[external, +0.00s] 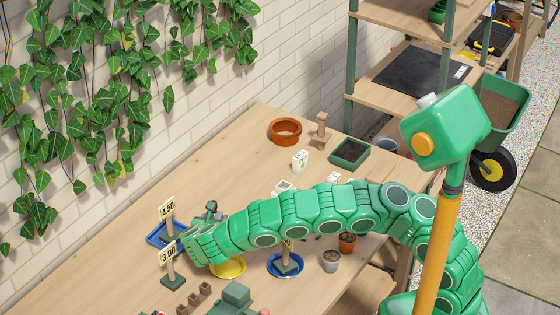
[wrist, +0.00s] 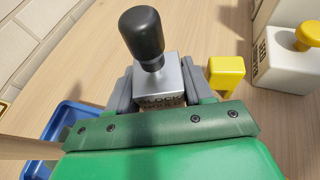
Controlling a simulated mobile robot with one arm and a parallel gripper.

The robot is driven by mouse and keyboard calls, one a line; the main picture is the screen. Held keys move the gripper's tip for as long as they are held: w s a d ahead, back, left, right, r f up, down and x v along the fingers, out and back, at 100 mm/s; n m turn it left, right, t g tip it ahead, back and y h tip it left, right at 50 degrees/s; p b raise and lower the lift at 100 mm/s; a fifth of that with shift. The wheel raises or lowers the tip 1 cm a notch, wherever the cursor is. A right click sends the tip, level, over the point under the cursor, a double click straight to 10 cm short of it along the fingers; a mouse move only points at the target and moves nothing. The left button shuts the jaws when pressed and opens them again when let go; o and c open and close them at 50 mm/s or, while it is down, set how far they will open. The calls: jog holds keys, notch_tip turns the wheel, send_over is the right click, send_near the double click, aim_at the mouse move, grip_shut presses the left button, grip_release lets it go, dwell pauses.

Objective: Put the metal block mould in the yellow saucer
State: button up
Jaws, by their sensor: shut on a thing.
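The metal block mould (wrist: 158,75), a silver block with a black knob handle, is upright between the grey fingers of my gripper (wrist: 156,92), which is shut on it. In the external view my gripper (external: 206,224) is above the left part of the bench, with the mould's dark handle (external: 211,207) showing just above it. The yellow saucer (external: 229,269) lies on the bench below and to the right of my gripper, partly hidden by my arm. I cannot tell the mould's exact height above the bench.
A blue tray (external: 156,238) and sign posts (external: 171,262) stand left of my gripper. A blue saucer (external: 272,268) holding a sign post is right of the yellow one, with small pots (external: 330,262) beyond. An orange pot (external: 285,131) stands farther back. The bench's back left is clear.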

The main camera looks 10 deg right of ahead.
jog(key=shift+f, duration=1.95)
jog(key=shift+f, duration=0.15)
jog(key=o, duration=0.9)
jog(key=shift+a+r, duration=0.1)
jog(key=shift+r, duration=0.15)
jog(key=v, duration=1.1)
jog(key=shift+s+a, duration=0.1)
jog(key=shift+s, duration=0.05)
jog(key=shift+s+r, duration=0.1)
jog(key=shift+s, duration=0.15)
jog(key=shift+c, duration=0.8)
